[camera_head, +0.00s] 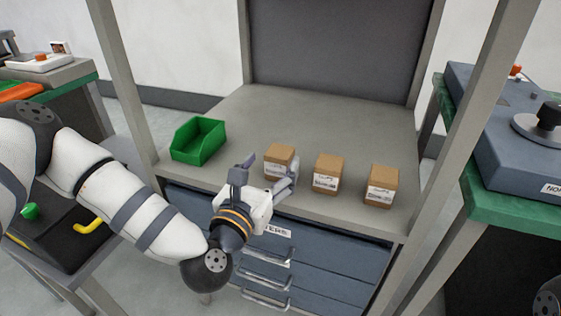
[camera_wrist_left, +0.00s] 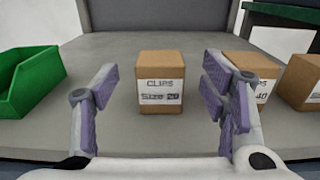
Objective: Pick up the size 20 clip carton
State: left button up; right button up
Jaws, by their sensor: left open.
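The size 20 clip carton (camera_wrist_left: 161,82) is a small brown box with a white label reading "CLIPS Size 20". It stands upright on the grey shelf, and in the head view it is the leftmost carton (camera_head: 279,161). My left gripper (camera_head: 266,174) is open in front of it. In the left wrist view the purple-padded fingers (camera_wrist_left: 163,92) stand to the left and right of the carton, with gaps on both sides. The fingers do not appear to touch it. My right gripper is not in view.
Two similar cartons, a middle one (camera_head: 328,174) and a right one (camera_head: 382,186), stand to the right on the shelf (camera_head: 340,125). A green bin (camera_head: 198,141) sits at the left. Rack posts flank the shelf, and blue drawers (camera_head: 330,262) lie below. The shelf behind the cartons is clear.

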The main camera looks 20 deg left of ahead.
aim_at(275, 160)
pick_arm(q)
jog(key=w, duration=0.5)
jog(key=shift+w+d+f, duration=0.1)
jog(key=shift+w+f, duration=0.2)
jog(key=c, duration=1.3)
jog(key=shift+r, duration=0.1)
